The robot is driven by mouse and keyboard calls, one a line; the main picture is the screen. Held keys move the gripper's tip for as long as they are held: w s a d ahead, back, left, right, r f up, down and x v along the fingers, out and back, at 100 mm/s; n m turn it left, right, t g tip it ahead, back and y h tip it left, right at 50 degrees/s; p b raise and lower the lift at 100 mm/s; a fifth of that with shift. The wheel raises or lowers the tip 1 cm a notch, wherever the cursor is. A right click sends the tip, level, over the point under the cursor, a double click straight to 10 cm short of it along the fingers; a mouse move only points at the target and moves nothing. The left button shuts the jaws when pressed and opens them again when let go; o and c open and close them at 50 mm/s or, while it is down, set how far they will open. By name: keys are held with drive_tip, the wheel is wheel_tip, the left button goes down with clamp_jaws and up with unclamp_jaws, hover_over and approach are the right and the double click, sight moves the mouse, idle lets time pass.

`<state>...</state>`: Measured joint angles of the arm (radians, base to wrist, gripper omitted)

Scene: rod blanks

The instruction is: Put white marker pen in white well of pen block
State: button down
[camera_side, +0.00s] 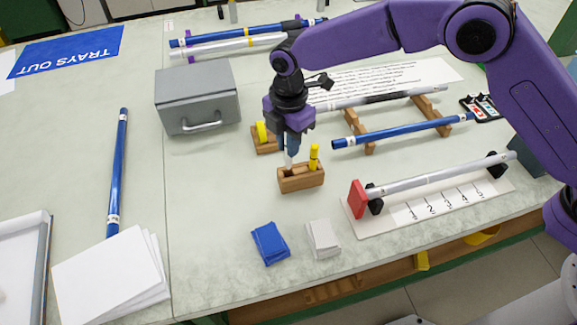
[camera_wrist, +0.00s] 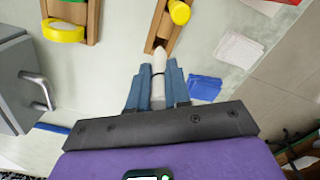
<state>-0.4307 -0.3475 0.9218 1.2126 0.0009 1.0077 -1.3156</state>
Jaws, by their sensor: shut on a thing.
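The wooden pen block (camera_side: 301,181) stands upright on the bench in the side view, with a yellow pen (camera_side: 314,157) in its right part. My gripper (camera_side: 290,149) is over the block's left part, shut on the white marker pen (camera_side: 289,161). The pen points down, its lower end at the block's top left; I cannot tell whether it has entered a well. In the wrist view the white pen (camera_wrist: 159,61) sits between the blue fingers (camera_wrist: 158,85), against the near end of the block (camera_wrist: 160,31). The well's colour marking is hidden.
A wooden holder with a yellow roll (camera_side: 262,132) stands just behind. A grey box (camera_side: 198,97) is to the left. Rods on wooden rests (camera_side: 362,131) and a numbered gauge board (camera_side: 400,214) lie to the right. Blue (camera_side: 270,243) and white cloths (camera_side: 323,239) lie in front.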

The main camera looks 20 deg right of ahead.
sight(288, 163)
drive_tip(key=shift+f, duration=2.85)
drive_tip(key=shift+f, duration=0.1)
drive_tip(key=c, duration=1.1)
unclamp_jaws()
wheel_tip(288, 163, up, 11)
drive_tip(key=shift+r, duration=0.65)
